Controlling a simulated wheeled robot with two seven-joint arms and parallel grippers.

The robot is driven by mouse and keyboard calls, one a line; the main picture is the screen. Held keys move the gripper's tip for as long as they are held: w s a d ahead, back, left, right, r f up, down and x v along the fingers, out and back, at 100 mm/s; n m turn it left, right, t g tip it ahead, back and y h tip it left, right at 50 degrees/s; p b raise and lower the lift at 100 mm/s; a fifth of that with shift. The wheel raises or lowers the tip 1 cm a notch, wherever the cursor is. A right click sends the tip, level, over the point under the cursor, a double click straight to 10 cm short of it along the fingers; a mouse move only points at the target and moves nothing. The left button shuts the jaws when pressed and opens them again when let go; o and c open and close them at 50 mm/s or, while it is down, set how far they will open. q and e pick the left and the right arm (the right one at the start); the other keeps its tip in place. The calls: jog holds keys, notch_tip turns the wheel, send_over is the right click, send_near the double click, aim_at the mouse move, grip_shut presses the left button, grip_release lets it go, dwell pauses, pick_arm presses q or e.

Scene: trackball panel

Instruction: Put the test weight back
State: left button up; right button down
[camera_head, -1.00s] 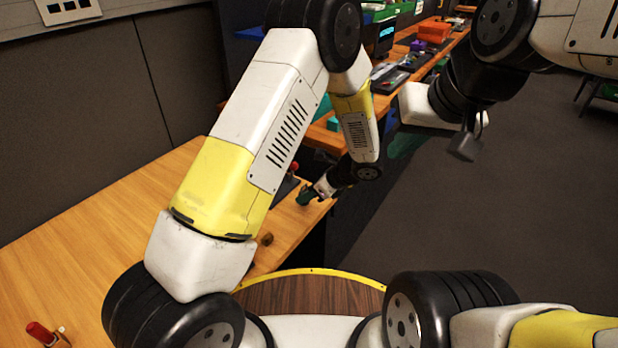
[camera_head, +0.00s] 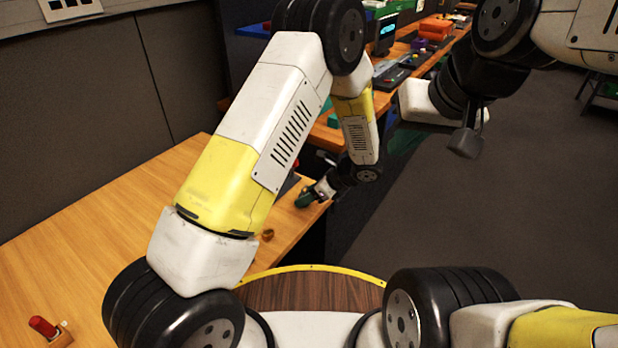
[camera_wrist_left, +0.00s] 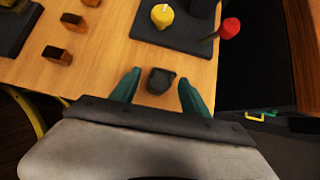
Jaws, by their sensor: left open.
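A small dark grey piece (camera_wrist_left: 160,80), which looks like the test weight, is on the wooden table in the left wrist view. My left gripper (camera_wrist_left: 159,77) is open, with a green finger on each side of the piece. No contact with either finger shows. In the head view my left gripper (camera_head: 306,198) is small, low over the table edge and partly hidden by my arm; the weight cannot be made out there. My right gripper (camera_head: 465,143) hangs over the floor at the upper right; its jaw opening does not show clearly.
A dark panel (camera_wrist_left: 150,32) with a yellow knob (camera_wrist_left: 162,15) and a red-tipped lever (camera_wrist_left: 229,28) lies just beyond the fingers. Small brown blocks (camera_wrist_left: 57,55) stand to the left. The table edge drops to the floor at the right. A red-handled item (camera_head: 42,326) stands at the near left.

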pick_arm(q)
jog(key=v, duration=1.1)
jog(key=s+a+r+n+g+h, duration=0.2)
jog(key=s+a+r+n+h, duration=0.35)
jog(key=a+r+n, duration=0.85)
jog(key=s+a+r+n+t+h, duration=0.3)
jog(key=s+r+n, duration=0.6)
jog(key=s, duration=0.5)
jog(key=shift+a+r+n+t+h, duration=0.3)
jog(key=shift+a+r+t+h, duration=0.15)
jog(key=shift+a+r, duration=0.6)
jog(key=shift+a+f, duration=0.15)
